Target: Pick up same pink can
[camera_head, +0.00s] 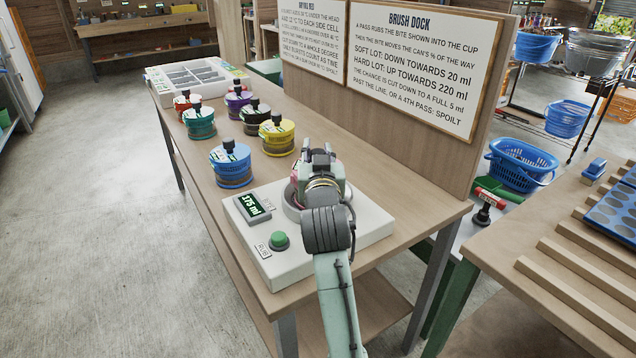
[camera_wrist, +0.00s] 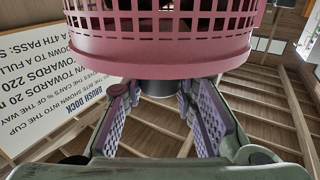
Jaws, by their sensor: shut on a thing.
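The pink can (camera_wrist: 160,40) fills the top of the wrist view, with slotted pink walls and a black knob (camera_wrist: 158,86). My gripper (camera_wrist: 157,92) is shut on that knob, a finger on each side. In the head view only a pink sliver of the can (camera_head: 294,178) shows left of my gripper, over the white brush dock (camera_head: 365,228). The dock has a display (camera_head: 252,206) reading 175 ml and a green button (camera_head: 279,240). My gripper hides most of the can and cup, so I cannot tell whether the can touches the dock.
Blue (camera_head: 232,165), yellow (camera_head: 277,136), black (camera_head: 255,116), teal (camera_head: 200,122), purple (camera_head: 238,100) and red (camera_head: 184,104) cans stand behind on the table. A white compartment tray (camera_head: 160,88) is at the far end. A sign board (camera_head: 455,150) stands along the right side.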

